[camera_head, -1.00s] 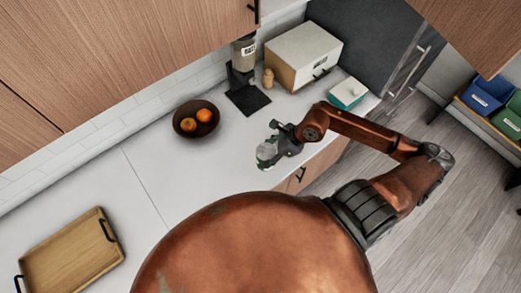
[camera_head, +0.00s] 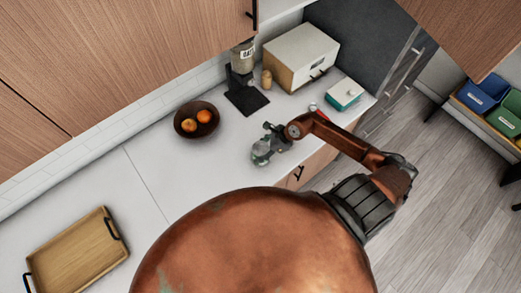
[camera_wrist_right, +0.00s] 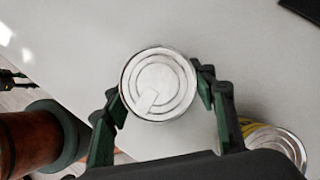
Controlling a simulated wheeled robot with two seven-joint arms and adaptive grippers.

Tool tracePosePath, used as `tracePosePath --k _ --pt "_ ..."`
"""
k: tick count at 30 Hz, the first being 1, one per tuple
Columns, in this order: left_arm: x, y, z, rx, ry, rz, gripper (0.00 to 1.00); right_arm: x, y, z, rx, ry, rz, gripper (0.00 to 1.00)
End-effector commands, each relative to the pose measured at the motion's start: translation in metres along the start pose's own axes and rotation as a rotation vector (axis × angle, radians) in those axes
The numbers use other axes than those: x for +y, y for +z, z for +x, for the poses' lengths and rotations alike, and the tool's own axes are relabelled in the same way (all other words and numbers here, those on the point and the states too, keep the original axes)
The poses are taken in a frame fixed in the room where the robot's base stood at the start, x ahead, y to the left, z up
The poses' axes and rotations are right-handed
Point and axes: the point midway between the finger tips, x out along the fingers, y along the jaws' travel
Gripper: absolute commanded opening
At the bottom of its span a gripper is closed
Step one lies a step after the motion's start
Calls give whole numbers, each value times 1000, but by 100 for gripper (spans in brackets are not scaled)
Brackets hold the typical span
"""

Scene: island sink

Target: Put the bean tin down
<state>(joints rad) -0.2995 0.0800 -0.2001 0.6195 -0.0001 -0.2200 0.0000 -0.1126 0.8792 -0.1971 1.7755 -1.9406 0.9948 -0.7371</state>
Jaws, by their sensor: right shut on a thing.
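The bean tin (camera_head: 260,154) is at the end of my right arm, over the front part of the white counter (camera_head: 190,165). In the right wrist view its round metal lid (camera_wrist_right: 158,84) with a pull tab faces the camera. My right gripper (camera_head: 266,147) is shut on the tin, with one finger on each side of it. The tin appears upright. Whether its base touches the counter cannot be told.
A second tin (camera_wrist_right: 277,146) with a yellow edge shows beside the right finger. Counter left of the tin is clear.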

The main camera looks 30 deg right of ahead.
Motion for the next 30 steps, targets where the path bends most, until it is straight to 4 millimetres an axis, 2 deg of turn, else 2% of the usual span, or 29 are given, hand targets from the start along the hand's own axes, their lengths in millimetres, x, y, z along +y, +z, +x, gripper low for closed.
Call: tracePosePath --k 6,7,14,25,30 --pt "0 1 4 -1 0 0 40 0 -1 2 -2 -1 0 11" --pt "0 1 3 -1 0 0 40 0 -2 2 0 1 0 53" --pt "0 1 2 -1 0 0 40 0 -1 2 0 0 1 69" --pt "0 0 0 0 0 0 40 0 0 -2 0 -1 0 69" --pt "1 2 10 0 0 0 40 0 -3 -26 4 -2 -3 69"
